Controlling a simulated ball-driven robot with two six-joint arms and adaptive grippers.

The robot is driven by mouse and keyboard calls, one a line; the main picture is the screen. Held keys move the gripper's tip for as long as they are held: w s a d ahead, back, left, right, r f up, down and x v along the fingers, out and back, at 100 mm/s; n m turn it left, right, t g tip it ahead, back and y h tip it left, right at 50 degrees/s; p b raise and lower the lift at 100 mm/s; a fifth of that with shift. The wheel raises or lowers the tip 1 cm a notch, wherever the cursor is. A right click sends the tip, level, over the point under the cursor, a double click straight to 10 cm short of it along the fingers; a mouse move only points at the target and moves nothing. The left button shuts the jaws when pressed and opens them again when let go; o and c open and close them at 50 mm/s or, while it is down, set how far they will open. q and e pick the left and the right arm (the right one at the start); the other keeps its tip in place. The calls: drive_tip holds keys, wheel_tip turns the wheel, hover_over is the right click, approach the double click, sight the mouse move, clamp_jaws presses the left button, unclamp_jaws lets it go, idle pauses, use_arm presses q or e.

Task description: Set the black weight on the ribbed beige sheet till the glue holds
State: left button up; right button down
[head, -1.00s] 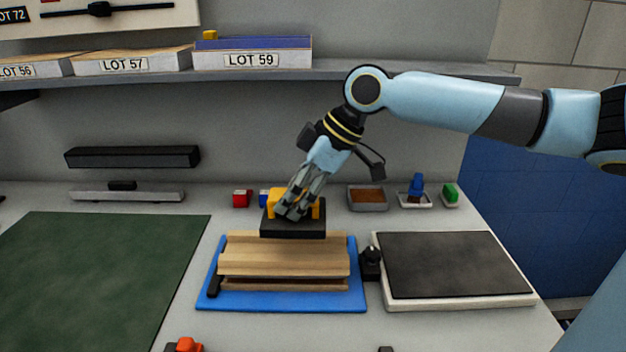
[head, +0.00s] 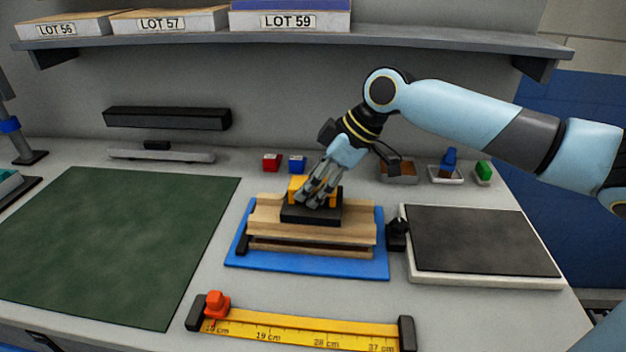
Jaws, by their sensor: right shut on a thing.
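The black weight (head: 310,213) has a yellow handle on top. It is at the upper middle of the ribbed beige sheet (head: 350,233), and it appears to rest on it, though the contact under it is hidden. The sheet lies in a layered stack on a blue base (head: 305,264). My right gripper (head: 312,200) is shut on the weight's yellow handle, its fingers pointing down and left. My left gripper is not in view.
A black-topped plate (head: 480,240) stands right of the blue base, with a small black clamp-like part (head: 397,235) between. A yellow ruler (head: 300,331) lies in front. A green mat (head: 110,240) covers the left. Small blocks and trays stand behind.

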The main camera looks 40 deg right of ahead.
drive_tip(key=shift+w+f, duration=0.1)
drive_tip(key=shift+f, duration=0.1)
drive_tip(key=c, duration=0.7)
unclamp_jaws()
drive_tip(key=shift+f, duration=0.1)
drive_tip(key=shift+c, duration=0.2)
drive_tip(key=shift+r, duration=0.35)
drive_tip(key=v, duration=0.7)
drive_tip(key=shift+p, duration=0.35)
drive_tip(key=p+v, duration=0.3)
drive_tip(key=v, duration=0.2)
drive_tip(key=shift+a, duration=0.1)
